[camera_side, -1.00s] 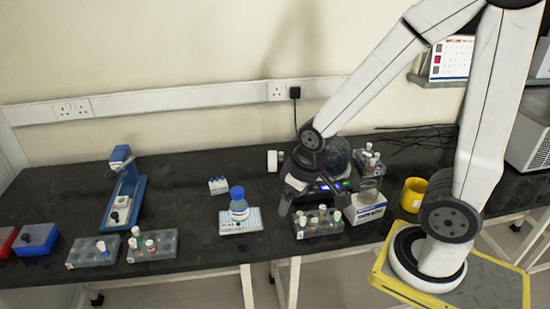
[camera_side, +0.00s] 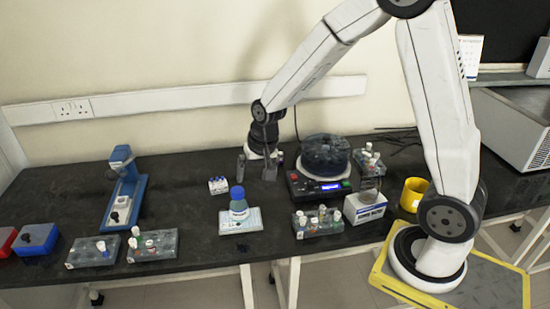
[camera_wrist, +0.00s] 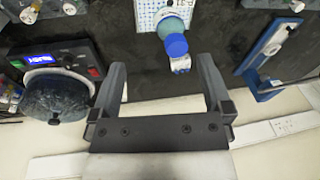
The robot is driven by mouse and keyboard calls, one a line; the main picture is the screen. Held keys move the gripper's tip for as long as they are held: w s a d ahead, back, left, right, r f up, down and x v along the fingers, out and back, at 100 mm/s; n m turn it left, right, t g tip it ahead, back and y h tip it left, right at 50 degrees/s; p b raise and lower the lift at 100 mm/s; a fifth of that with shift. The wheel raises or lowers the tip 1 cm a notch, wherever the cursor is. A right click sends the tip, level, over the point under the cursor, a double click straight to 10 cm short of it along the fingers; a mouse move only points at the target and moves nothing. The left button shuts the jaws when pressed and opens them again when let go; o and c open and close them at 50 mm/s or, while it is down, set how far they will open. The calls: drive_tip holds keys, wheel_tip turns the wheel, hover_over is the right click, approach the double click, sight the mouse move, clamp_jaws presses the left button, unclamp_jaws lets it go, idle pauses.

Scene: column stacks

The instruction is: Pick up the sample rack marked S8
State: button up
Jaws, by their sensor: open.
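Several grey sample racks with capped tubes stand on the black bench in the side view: a far-left rack (camera_side: 75,258), one beside it (camera_side: 170,252), a front-middle rack (camera_side: 325,232) and one at the back right (camera_side: 378,167). Their labels are too small to read, so I cannot tell which is S8. My gripper (camera_side: 256,172) is open and empty above the back of the bench, near the wall and left of the round-topped device. In the wrist view my gripper (camera_wrist: 162,68) has its two fingers spread with nothing between them. Parts of racks show at that view's top corners.
A blue-capped bottle (camera_side: 239,205) stands on a white pad (camera_side: 253,222), with a small vial box (camera_side: 218,185) behind it. A device with a dark round top (camera_side: 326,155), a white box (camera_side: 367,208), a yellow cup (camera_side: 413,194) and a blue stand (camera_side: 130,190) are obstacles.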

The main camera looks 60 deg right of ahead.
drive_tip(key=w+d+f+m+y, duration=0.1)
drive_tip(key=w+d+f+m, duration=0.2)
drive_tip(key=w+m, duration=0.25)
drive_tip(key=w+d+f+m, duration=0.2)
drive_tip(key=w+m, duration=0.2)
drive_tip(key=w, duration=0.3)
drive_tip(key=m+y, duration=0.2)
drive_tip(key=m, duration=0.7)
approach(223, 183)
wheel_tip(223, 183, down, 2)
drive_tip(key=shift+w+a+f+n+t, duration=0.15)
drive_tip(key=shift+a+n+t, duration=0.1)
drive_tip(key=shift+t, duration=0.05)
drive_tip(key=shift+x, duration=1.3)
drive_tip(key=shift+x, duration=2.6)
